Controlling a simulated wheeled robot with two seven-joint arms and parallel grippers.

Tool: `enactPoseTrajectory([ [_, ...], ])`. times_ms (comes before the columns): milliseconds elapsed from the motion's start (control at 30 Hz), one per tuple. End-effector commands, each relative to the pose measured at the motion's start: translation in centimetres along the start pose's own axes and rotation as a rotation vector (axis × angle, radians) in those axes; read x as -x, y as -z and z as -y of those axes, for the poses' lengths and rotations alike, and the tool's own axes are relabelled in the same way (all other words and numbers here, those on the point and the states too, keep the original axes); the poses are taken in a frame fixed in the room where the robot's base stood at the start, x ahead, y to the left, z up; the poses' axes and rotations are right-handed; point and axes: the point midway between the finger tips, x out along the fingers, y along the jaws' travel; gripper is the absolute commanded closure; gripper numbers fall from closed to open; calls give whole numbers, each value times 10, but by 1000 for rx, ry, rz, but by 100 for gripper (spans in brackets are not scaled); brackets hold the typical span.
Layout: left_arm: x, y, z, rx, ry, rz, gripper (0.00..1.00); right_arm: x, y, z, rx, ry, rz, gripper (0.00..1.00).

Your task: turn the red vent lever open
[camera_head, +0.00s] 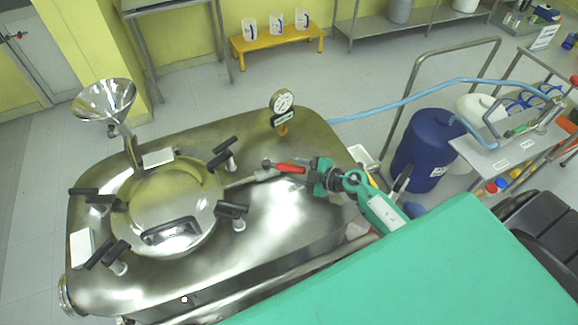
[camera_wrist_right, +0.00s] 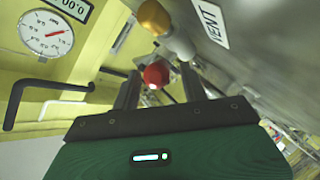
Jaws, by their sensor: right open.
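The red vent lever (camera_head: 290,168) lies on the steel reactor lid, on a small valve (camera_head: 265,173) with a pipe running left to the round hatch. In the right wrist view the lever's red end (camera_wrist_right: 156,74) shows end-on. A "VENT" label (camera_wrist_right: 212,22) is beside it. My right gripper (camera_head: 308,172) comes in from the right at the lever's free end. Its fingers (camera_wrist_right: 160,88) are open, and the red end shows between them in the right wrist view; I cannot tell whether they touch it. My left gripper is not in view.
The round hatch (camera_head: 168,208) has several black-handled clamps around it. A pressure gauge (camera_head: 283,103) stands behind the lever, and a steel funnel (camera_head: 104,101) rises at the back left. A blue drum (camera_head: 428,148) and a trolley (camera_head: 495,155) with a blue hose are to the right.

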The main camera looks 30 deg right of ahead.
Motion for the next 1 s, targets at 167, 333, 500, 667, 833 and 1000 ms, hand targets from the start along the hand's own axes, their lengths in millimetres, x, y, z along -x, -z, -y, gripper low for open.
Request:
enactPoseTrajectory([
  [167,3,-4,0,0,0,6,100,-20,1,-1,-2,-1,-1,56],
  [333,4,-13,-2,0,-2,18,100,-27,0,0,0,0,-1,56],
  [500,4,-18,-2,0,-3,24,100,-28,0,0,0,0,0,56],
  [667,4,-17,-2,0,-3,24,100,-28,0,0,0,0,0,71],
  [833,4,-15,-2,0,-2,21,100,-27,0,0,0,0,0,100],
  [1000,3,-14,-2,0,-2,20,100,-28,-1,0,2,3,-3,100],
])
